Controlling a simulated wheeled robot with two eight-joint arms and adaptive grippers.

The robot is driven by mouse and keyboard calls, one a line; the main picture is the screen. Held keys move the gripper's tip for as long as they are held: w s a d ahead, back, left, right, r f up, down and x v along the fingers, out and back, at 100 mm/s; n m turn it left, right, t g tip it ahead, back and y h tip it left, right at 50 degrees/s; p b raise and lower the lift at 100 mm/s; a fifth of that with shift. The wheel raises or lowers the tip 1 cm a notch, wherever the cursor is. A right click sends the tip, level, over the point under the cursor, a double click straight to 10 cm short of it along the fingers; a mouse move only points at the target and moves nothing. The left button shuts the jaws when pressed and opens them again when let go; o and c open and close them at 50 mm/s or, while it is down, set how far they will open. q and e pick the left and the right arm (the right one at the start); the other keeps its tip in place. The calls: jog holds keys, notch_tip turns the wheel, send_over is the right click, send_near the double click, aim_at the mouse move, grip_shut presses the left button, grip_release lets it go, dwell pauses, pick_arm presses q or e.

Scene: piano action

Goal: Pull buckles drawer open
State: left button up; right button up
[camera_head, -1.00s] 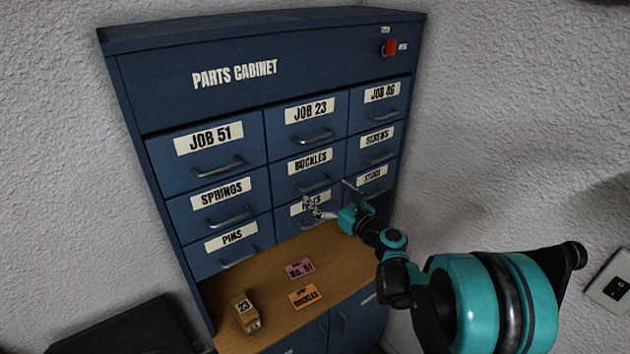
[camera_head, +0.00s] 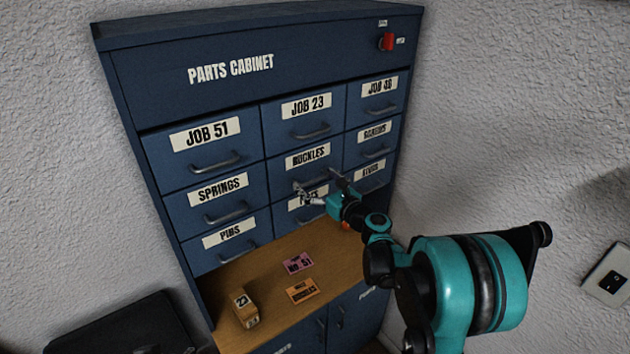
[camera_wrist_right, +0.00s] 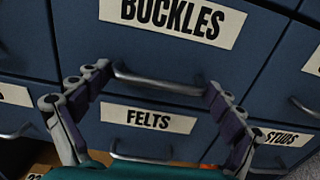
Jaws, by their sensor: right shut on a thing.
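The buckles drawer (camera_head: 308,157) is a blue drawer front with a white BUCKLES label, in the middle column of the cabinet. It looks flush with the drawers around it. Its metal bar handle (camera_wrist_right: 160,84) shows in the right wrist view below the label. My right gripper (camera_head: 316,182) is at this handle, one finger at each end of the bar, shut on it. In the head view the fingers partly hide the handle and the FELTS label below. My left gripper is not in view.
The blue parts cabinet (camera_head: 231,69) has several other labelled drawers close around. The felts drawer (camera_wrist_right: 148,119) is just below. On the wooden shelf (camera_head: 262,268) lie a small block marked 23 (camera_head: 245,308), a pink card (camera_head: 298,263) and an orange card (camera_head: 302,290).

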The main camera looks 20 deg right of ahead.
jog(key=b+v, duration=0.1)
jog(key=v, duration=1.8)
jog(key=shift+d+r, duration=0.1)
jog(key=shift+r, duration=0.05)
jog(key=o, duration=1.3)
jog(key=shift+o, duration=0.2)
jog(key=shift+s, duration=0.1)
jog(key=v, duration=1.2)
